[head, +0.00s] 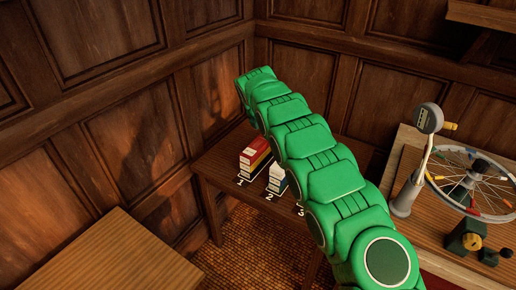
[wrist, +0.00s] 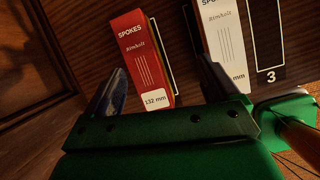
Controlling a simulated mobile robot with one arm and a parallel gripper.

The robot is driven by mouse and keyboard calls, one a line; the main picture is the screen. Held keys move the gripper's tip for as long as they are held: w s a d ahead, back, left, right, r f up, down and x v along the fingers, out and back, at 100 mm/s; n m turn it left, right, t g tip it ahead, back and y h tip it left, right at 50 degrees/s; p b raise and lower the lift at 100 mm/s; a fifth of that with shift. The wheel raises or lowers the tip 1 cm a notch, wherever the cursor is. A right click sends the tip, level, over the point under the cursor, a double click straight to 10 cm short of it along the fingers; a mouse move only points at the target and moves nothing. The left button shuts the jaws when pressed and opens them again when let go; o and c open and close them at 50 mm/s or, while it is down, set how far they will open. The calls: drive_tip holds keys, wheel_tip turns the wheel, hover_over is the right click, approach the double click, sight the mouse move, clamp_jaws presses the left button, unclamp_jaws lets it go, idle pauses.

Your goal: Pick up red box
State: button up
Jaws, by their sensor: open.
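The red box (wrist: 140,58) is labelled "SPOKES" and has a white "132 mm" label at its lower end. In the wrist view it shows between the fingers of my gripper (wrist: 160,70), nearer the left one. The fingers are apart and nothing is gripped. I cannot tell how far the box lies beyond the fingertips. In the head view the red box (head: 252,153) tops a stack at marker 1 on a small dark wooden table (head: 215,165), with yellow and white boxes under it. My green arm hides my gripper in the head view.
A white spokes box (wrist: 222,42) lies close to the right finger, in a stack that also shows in the head view (head: 277,174). A black marker numbered 3 (wrist: 270,75) is beside it. A bench at right holds a wheel (head: 475,182) on a stand. Panelled walls enclose the corner.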

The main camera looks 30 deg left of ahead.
sight(258, 144)
drive_tip(key=s+a+f+n, duration=0.1)
drive_tip(key=a, duration=0.1)
drive_tip(key=s+a+f+n, duration=0.1)
drive_tip(key=a+f, duration=0.1)
drive_tip(key=shift+s+a+f, duration=0.1)
drive_tip(key=shift+s+f, duration=0.1)
drive_tip(key=shift+w+x, duration=0.2)
drive_tip(key=shift+x, duration=3.6)
drive_tip(key=c, duration=1.2)
drive_tip(key=shift+w+r, duration=0.1)
drive_tip(key=shift+r, duration=1.65)
